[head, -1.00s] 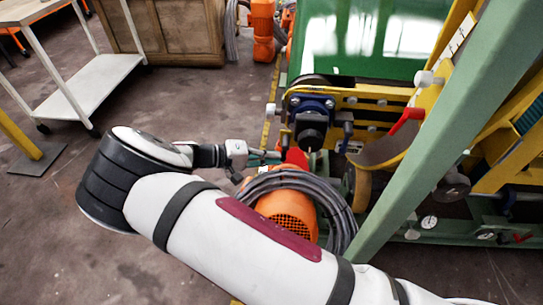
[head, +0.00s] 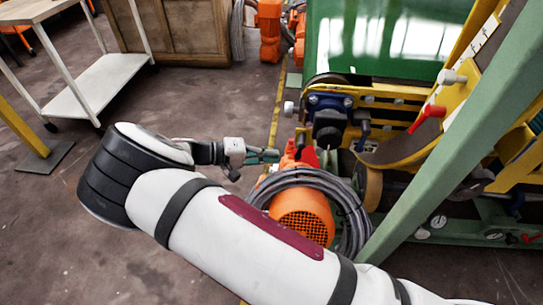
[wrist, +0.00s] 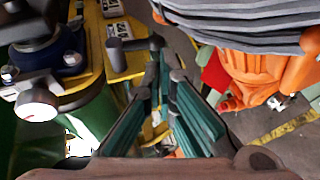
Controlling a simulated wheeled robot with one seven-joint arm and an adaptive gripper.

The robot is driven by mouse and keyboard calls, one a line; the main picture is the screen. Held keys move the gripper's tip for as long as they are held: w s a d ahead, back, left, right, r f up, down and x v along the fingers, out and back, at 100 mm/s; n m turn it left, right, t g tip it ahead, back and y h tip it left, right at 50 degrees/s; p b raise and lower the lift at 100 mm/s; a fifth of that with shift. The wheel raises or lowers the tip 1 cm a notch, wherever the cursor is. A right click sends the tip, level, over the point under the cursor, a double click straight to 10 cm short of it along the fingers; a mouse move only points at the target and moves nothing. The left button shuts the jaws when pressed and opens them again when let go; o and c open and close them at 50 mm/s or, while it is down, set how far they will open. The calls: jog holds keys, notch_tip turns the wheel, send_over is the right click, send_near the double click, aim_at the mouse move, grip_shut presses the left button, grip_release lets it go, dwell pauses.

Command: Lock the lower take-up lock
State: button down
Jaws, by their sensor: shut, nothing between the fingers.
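My gripper (head: 268,156) is shut and empty, low in front of the machine's near corner. In the wrist view its dark fingers with teal pads (wrist: 163,88) point towards a dark lever (wrist: 136,45) on a yellow plate. The lever appears just beyond the fingertips; I cannot tell if they touch. A similar dark lever (head: 363,131) shows in the head view, right of the black bearing block (head: 328,128). I cannot tell for sure which part is the lower take-up lock, or whether it is locked. A red handle (head: 428,117) sits higher on the right.
An orange motor (head: 302,212) with coiled grey cables (head: 348,200) sits close below my gripper. A white knob (wrist: 37,104) sticks out at the left in the wrist view. A green post (head: 440,150) crosses the right side. Open floor lies left, with a white trolley (head: 85,83).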

jog(key=p+v, duration=0.1)
jog(key=v, duration=0.8)
jog(key=shift+r, duration=0.3)
jog(key=shift+d, duration=0.15)
